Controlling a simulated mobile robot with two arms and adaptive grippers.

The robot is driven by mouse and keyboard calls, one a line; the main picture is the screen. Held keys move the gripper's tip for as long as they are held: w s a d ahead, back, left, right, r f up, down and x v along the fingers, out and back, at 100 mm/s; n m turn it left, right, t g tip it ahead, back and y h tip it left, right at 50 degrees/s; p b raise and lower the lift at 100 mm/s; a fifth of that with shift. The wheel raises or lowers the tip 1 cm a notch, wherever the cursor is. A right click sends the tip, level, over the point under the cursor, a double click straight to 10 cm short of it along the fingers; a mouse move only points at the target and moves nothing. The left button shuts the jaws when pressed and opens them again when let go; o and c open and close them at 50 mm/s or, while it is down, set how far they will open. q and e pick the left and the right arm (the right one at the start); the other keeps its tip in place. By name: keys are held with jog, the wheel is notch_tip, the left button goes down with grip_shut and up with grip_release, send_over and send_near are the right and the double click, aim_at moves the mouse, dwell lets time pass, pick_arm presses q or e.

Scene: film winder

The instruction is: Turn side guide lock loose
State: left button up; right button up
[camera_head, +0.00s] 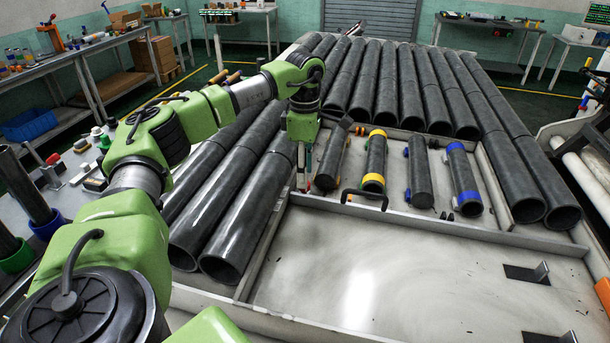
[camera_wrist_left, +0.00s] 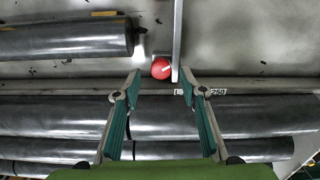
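The lock is a red round knob (camera_wrist_left: 161,68) with a white mark, seen in the left wrist view. It sits against the left side of a thin metal side guide (camera_wrist_left: 177,35), near the label "L 250" on a pale rail (camera_wrist_left: 240,91). My left gripper (camera_wrist_left: 155,84) is open and empty, its two fingers spread apart, with the knob just beyond the fingertips and between their lines. In the head view my left gripper (camera_head: 301,183) points down at the left end of the row of short rolls. The knob cannot be made out there. My right gripper is not in view.
Long dark rolls (camera_head: 225,215) lie left of and behind the work area. Short dark rolls, some with yellow (camera_head: 375,160) or blue (camera_head: 460,180) bands, lie to the right of the gripper. A black handle (camera_head: 363,197) is close by. The front tray (camera_head: 400,270) is mostly bare.

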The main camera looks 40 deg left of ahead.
pick_arm(q)
jog(key=shift+f, duration=0.95)
jog(key=shift+s+f, duration=0.1)
jog(key=shift+f, duration=0.25)
jog(key=shift+c, duration=1)
grip_shut()
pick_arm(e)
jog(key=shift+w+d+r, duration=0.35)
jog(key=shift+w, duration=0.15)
